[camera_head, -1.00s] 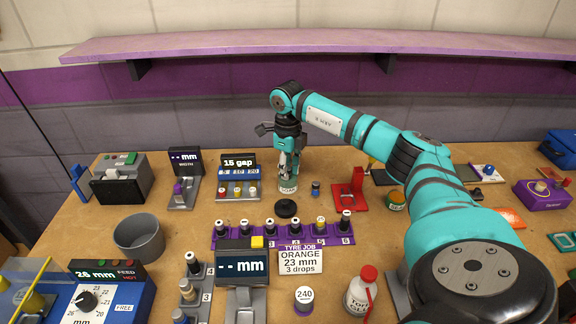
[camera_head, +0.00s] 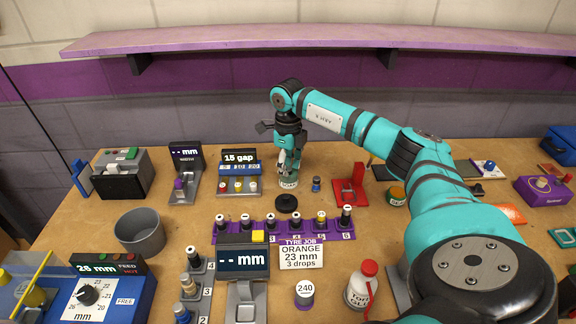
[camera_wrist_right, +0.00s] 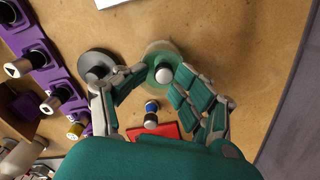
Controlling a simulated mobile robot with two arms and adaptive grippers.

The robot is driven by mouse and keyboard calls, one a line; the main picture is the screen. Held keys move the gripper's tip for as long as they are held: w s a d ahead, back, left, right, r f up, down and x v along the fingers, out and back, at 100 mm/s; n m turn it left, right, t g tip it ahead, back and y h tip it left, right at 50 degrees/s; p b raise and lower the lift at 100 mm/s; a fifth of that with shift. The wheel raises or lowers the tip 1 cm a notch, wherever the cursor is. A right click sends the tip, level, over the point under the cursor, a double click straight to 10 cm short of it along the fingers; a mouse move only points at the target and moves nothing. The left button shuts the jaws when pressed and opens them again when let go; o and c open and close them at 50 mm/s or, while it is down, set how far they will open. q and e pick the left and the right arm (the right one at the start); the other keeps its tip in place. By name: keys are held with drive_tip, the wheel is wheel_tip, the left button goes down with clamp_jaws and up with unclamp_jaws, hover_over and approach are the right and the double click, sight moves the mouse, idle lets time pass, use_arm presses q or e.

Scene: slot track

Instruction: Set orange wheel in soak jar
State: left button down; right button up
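The soak jar (camera_head: 289,183) is a small, pale, labelled jar behind the black disc. In the right wrist view it is a round greenish glass jar (camera_wrist_right: 150,52). A small piece with a round white top and dark side (camera_wrist_right: 163,74) stands at the jar's mouth. No orange shows on it, so I cannot tell if it is the orange wheel. My right gripper (camera_head: 289,164) is directly above the jar. In the wrist view its fingers (camera_wrist_right: 158,88) are spread on either side of the piece, with gaps visible. My left gripper is out of view.
A black disc (camera_head: 287,203) lies in front of the jar, and a small blue piece (camera_head: 316,185) stands to its right. A red stand (camera_head: 350,190) is farther right. A purple rack (camera_head: 270,236) with several dark pieces lies in front. A grey bowl (camera_head: 140,232) stands left.

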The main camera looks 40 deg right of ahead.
wheel_tip(320, 180, up, 12)
idle(0.5)
